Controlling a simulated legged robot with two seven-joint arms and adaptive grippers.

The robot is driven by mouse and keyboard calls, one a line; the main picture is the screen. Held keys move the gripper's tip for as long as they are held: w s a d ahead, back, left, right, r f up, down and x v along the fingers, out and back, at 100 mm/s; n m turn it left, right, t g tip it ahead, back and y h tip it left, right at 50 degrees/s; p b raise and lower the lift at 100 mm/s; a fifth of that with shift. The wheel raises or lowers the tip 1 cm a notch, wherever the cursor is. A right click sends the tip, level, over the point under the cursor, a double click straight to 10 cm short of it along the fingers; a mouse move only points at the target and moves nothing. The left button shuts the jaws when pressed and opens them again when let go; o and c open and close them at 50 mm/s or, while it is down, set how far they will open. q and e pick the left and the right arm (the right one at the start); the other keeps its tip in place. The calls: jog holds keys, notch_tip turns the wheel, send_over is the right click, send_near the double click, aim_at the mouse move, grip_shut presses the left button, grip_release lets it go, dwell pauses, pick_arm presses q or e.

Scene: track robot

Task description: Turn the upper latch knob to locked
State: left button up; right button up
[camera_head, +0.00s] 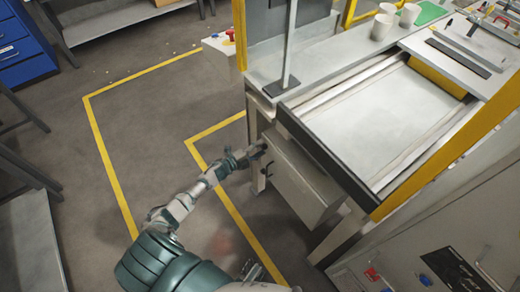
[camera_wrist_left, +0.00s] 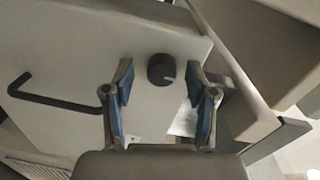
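The cabinet (camera_head: 297,190) is a pale box under the workbench, and its front panel (camera_wrist_left: 75,60) fills much of the left wrist view. A round black latch knob (camera_wrist_left: 161,69) with a light mark on its rim sits on this panel. My left gripper (camera_wrist_left: 158,82) is open, with one blue-padded finger on each side of the knob and a gap to both. In the head view my left gripper (camera_head: 255,155) is at the cabinet's left face and hides the knob. A black bent handle (camera_wrist_left: 55,100) is left of the knob.
A workbench with a light tray surface (camera_head: 385,110) and a dark front edge stands above the cabinet. White cups (camera_head: 382,26) are at its back. Yellow-lined floor (camera_head: 150,130) is clear to the left. A grey panel with a red switch (camera_head: 372,274) is at lower right.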

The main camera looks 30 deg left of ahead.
pick_arm(q)
jog(key=shift+s+a, duration=0.15)
jog(key=shift+s, duration=0.3)
jog(key=v, duration=1.1)
jog(key=shift+a, duration=0.2)
jog(key=shift+f, duration=0.15)
